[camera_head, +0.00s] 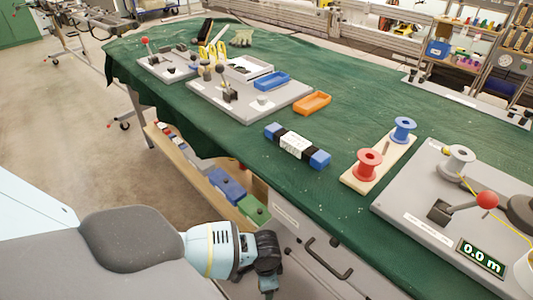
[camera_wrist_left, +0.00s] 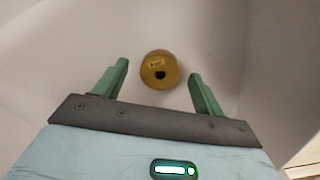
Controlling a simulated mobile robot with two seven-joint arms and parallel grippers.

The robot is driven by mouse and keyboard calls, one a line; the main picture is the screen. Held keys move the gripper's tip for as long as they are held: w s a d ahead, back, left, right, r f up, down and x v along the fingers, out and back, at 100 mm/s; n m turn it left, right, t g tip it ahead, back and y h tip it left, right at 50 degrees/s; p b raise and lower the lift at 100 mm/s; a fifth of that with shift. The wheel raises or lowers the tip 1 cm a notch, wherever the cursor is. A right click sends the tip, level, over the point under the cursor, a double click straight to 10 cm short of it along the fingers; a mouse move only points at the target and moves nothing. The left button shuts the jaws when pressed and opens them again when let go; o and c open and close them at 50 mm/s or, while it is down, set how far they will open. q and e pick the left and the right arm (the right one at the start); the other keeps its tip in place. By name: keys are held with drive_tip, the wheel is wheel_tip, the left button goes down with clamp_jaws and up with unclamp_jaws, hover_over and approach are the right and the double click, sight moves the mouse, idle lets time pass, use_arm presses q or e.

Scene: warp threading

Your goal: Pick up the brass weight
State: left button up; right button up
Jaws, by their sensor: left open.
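The brass weight (camera_wrist_left: 159,82) is a short gold cylinder with a dark centre and a small label on top. In the left wrist view it sits on a pale surface, in line with the gap between the two green fingers of my left gripper (camera_wrist_left: 159,69). The fingers are spread, with clear space on both sides of the weight, and neither touches it. How far the weight lies below the fingertips is hard to tell. In the head view the left wrist hangs low beside the bench front, and the weight is not visible. My right gripper is not in view.
Pale curved walls (camera_wrist_left: 270,50) surround the weight. A bench with a green cloth (camera_head: 240,160) carries a red spool (camera_head: 368,165), a blue spool (camera_head: 403,128), an orange tray (camera_head: 312,103) and grey boards. A drawer front with a black handle (camera_head: 325,260) is near my left wrist.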

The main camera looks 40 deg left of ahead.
use_arm(q)
drive_tip(key=shift+f, duration=0.35)
drive_tip(key=c, duration=1.1)
drive_tip(key=shift+c, duration=0.2)
drive_tip(key=shift+r, duration=0.1)
drive_tip(key=shift+r, duration=0.45)
drive_tip(key=r, duration=0.1)
drive_tip(key=d+r+p, duration=0.1)
drive_tip(key=shift+r, duration=0.35)
drive_tip(key=d, duration=0.5)
drive_tip(key=d+r, duration=0.1)
drive_tip(key=d, duration=0.9)
drive_tip(key=shift+w+r, duration=0.15)
drive_tip(key=shift+w, duration=0.15)
